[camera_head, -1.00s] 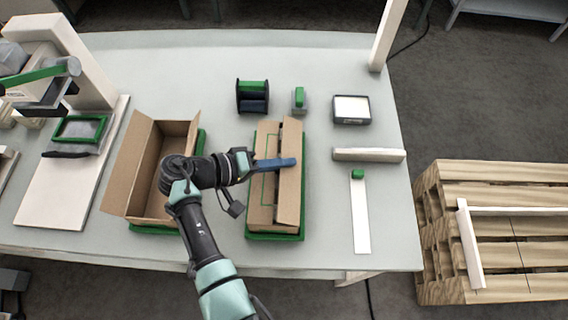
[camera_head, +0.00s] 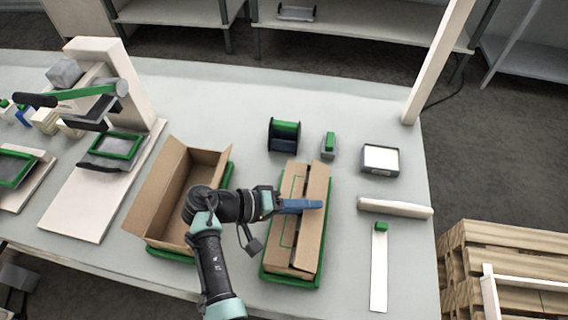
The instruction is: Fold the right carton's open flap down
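The right carton (camera_head: 288,259) is brown and sits on a green-edged base (camera_head: 290,281) on the table. Its left flap lies flat, and its right flap (camera_head: 313,232) lies low over the top, with a narrow dark gap between them. My gripper (camera_head: 306,205) reaches in from the left, its blue fingers lying across the carton's upper part, over the flaps. They look close together, but whether they are shut is too small to tell. The left carton (camera_head: 170,200) stands open beside it, partly hidden by my arm.
Behind the right carton stand a dark green-topped holder (camera_head: 284,135) and a small green-topped item (camera_head: 328,146). A grey box (camera_head: 380,159), a pale bar (camera_head: 395,207) and a white strip (camera_head: 379,270) lie to its right. A press-like machine (camera_head: 110,100) stands at left.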

